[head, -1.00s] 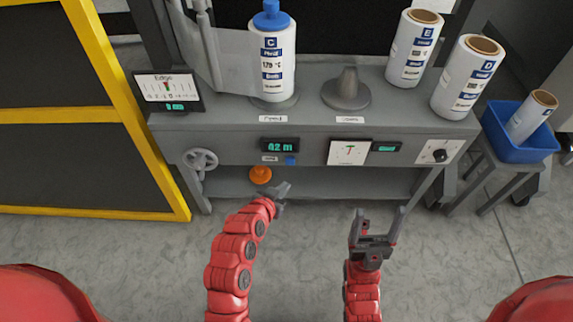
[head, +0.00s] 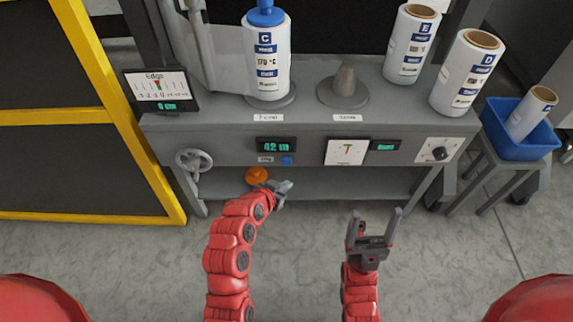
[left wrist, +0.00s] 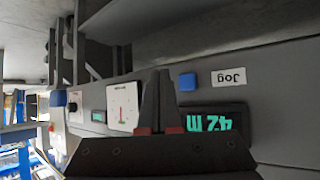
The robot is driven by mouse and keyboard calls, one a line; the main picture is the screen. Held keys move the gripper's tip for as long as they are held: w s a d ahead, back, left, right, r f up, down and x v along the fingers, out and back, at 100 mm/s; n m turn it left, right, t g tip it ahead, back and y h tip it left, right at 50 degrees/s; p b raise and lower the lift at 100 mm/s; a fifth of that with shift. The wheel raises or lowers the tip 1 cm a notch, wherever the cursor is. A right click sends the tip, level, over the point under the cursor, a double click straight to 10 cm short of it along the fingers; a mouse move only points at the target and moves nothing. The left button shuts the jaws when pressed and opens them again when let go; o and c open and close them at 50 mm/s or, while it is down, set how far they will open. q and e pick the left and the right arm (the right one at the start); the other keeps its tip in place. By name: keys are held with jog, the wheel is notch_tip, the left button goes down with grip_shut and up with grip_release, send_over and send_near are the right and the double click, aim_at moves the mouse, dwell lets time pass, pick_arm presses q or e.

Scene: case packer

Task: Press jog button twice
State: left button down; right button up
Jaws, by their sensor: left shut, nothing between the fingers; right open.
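The blue jog button (head: 287,161) sits on the front panel, beside its "Jog" label (head: 266,160) and below a display (head: 276,145) reading 42 m. In the left wrist view, the blue button (left wrist: 187,81) and the Jog label (left wrist: 235,77) show just beyond the fingertips. My left gripper (head: 284,187) is shut and empty, a little below the button in the head view and apart from it. It also shows in the left wrist view (left wrist: 158,80). My right gripper (head: 376,220) is open and empty, in front of the machine, further right and lower.
An orange knob (head: 256,176) is close to my left gripper. A handwheel (head: 194,160) is further left. A gauge (head: 345,151) and a dial (head: 438,152) are on the panel's right. Rolls C (head: 267,60), E (head: 411,45) and D (head: 466,75) stand on top.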

aim_at(290, 165)
pick_arm(q)
jog(key=shift+w+b, duration=0.45)
jog(key=shift+w, duration=1.95)
jog(key=shift+w, duration=0.1)
jog(key=shift+w+r, duration=0.1)
jog(key=shift+w, duration=0.2)
jog(key=shift+w, duration=0.45)
dwell(0.9)
jog(key=shift+s, duration=0.9)
